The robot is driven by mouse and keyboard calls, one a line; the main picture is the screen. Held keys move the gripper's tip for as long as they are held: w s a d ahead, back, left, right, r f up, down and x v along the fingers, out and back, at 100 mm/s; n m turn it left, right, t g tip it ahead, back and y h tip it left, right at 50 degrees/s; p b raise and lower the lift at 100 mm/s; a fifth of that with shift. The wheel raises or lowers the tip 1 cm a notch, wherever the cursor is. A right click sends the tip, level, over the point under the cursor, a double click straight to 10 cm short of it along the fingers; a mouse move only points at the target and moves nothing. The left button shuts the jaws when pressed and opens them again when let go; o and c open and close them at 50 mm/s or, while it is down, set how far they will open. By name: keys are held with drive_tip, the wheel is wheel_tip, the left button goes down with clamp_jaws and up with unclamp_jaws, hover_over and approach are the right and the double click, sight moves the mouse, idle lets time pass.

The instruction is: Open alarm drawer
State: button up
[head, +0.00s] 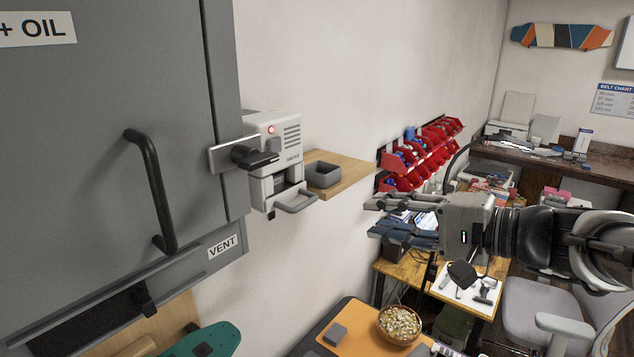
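The alarm (273,150) is a pale box with a lit red light and vent slots, beside the grey cabinet. Low on its front is a drawer with a grey loop handle (297,203) that sticks out. A dark recess with a grey part shows just above the handle; I cannot tell how far the drawer is out. My gripper (372,218) is to the right of the handle, apart from it. Its fingers point left, spread one above the other, with nothing visible between them.
A grey cabinet (100,130) with a black handle (157,190) fills the left; its dark latch (255,157) overlaps the alarm's front. A wooden shelf (350,172) holds a grey open box (322,174). Red bins (405,180) hang behind my gripper. A bowl (399,325) stands below.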

sight(309, 203)
drive_tip(key=x, duration=0.8)
drive_tip(key=p+x, duration=0.1)
drive_tip(key=x, duration=0.8)
drive_tip(key=shift+w+a+r, duration=0.15)
drive_tip(key=shift+w, duration=0.1)
drive_tip(key=shift+c, duration=0.5)
clamp_jaws()
